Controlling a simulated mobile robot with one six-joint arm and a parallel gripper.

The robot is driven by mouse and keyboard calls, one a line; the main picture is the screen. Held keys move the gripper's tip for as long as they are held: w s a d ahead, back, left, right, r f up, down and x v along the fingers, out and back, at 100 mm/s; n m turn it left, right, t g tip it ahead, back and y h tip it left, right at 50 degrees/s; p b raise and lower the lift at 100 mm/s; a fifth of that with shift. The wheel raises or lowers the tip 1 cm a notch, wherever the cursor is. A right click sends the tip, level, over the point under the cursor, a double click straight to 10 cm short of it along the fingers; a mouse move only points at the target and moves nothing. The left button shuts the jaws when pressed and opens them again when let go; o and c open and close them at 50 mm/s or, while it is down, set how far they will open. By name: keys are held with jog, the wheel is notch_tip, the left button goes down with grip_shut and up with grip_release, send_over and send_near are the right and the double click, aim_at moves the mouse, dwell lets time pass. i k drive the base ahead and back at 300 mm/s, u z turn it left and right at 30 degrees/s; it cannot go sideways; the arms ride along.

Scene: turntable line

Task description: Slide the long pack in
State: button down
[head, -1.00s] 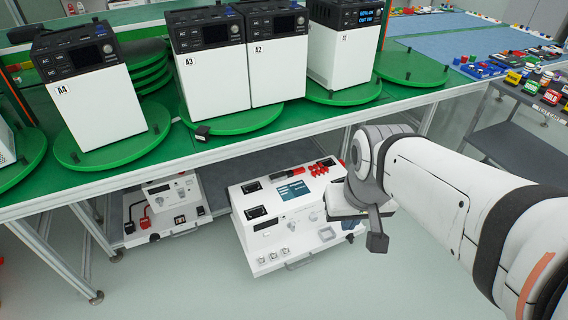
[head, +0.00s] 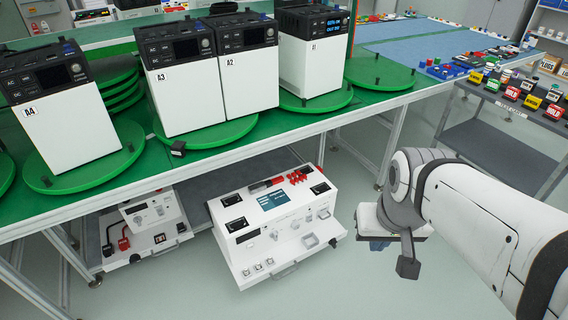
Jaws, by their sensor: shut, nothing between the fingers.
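I cannot pick out a long pack for certain. White units with black tops stand upright on green turntables: A4 (head: 75,125), A3 (head: 183,100), A2 (head: 249,85) and A1 (head: 311,65). A3 and A2 stand side by side on one turntable (head: 205,133). A1's display is lit blue. My gripper (head: 381,243) hangs at the end of my white arm, right of the bench's lower shelf and apart from the units. It looks shut and empty; its fingertips are mostly hidden behind my wrist.
A white test console (head: 275,225) and a smaller white unit (head: 146,225) sit on the lower shelf under the green bench (head: 140,172). A small black block (head: 178,148) lies at a turntable's edge. A grey cart (head: 500,150) with coloured tags stands right. Floor between is clear.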

aim_at(240, 218)
jog(key=u, duration=0.05)
jog(key=i, duration=1)
jog(key=z, duration=0.1)
